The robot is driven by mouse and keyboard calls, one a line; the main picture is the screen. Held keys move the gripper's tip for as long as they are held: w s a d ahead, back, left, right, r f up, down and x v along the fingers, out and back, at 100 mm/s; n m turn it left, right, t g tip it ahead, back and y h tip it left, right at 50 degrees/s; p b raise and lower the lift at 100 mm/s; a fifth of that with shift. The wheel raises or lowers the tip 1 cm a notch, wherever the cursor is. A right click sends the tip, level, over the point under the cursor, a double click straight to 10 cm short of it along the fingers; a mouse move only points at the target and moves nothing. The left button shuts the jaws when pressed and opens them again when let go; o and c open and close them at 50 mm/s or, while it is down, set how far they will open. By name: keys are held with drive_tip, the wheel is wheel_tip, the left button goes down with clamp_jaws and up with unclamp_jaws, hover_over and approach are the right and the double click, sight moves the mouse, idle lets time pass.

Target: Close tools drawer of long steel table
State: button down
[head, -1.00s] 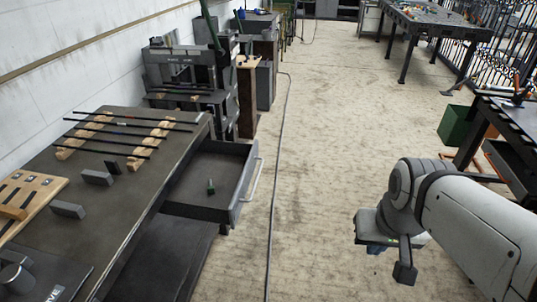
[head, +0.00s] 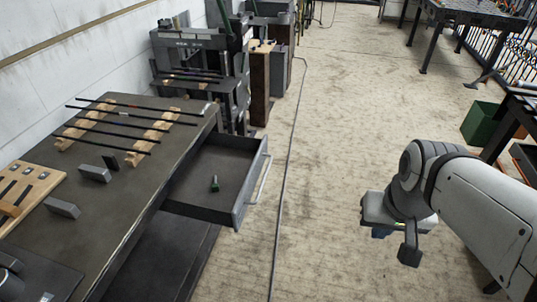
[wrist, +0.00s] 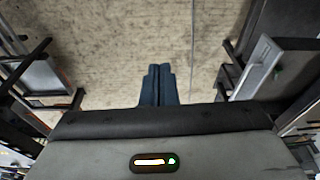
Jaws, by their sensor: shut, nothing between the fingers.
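The long steel table (head: 120,195) stands at the left in the head view. Its tools drawer (head: 230,212) is pulled well out toward the right, with a light bar handle (head: 263,178) on its front. A small green-handled tool (head: 215,183) lies inside the drawer. The drawer also seems to show at the right in the wrist view (wrist: 262,68). My gripper (wrist: 158,70) is shut and empty, its two blue fingers together over bare floor. In the head view my gripper is mostly hidden behind my wrist, at the right, well apart from the drawer.
Metal rods on wooden racks (head: 150,135), grey blocks (head: 95,172) and a slotted wooden board (head: 25,185) lie on the tabletop. Machines (head: 195,65) stand behind. A dark cable (head: 283,190) runs along the floor. A green bin (head: 480,122) stands right. Floor between is clear.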

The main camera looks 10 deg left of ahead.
drive_tip(key=a+f+m+g+y+b, duration=0.3)
drive_tip(key=a+f+b, duration=0.35)
drive_tip(key=f, duration=0.45)
drive_tip(key=m+t+y+b, duration=0.2)
drive_tip(key=m+y+b, duration=1.35)
drive_tip(key=b, duration=0.45)
approach(238, 222)
drive_tip(key=shift+h, duration=0.35)
drive_tip(key=a+b, duration=0.1)
drive_tip(key=a, duration=0.1)
drive_tip(key=a+b, duration=0.1)
drive_tip(key=a+r+b, duration=0.1)
drive_tip(key=a, duration=0.1)
drive_tip(key=shift+a, duration=0.3)
drive_tip(key=shift+a+r, duration=0.1)
drive_tip(key=shift+a, duration=0.55)
drive_tip(key=shift+w, duration=0.1)
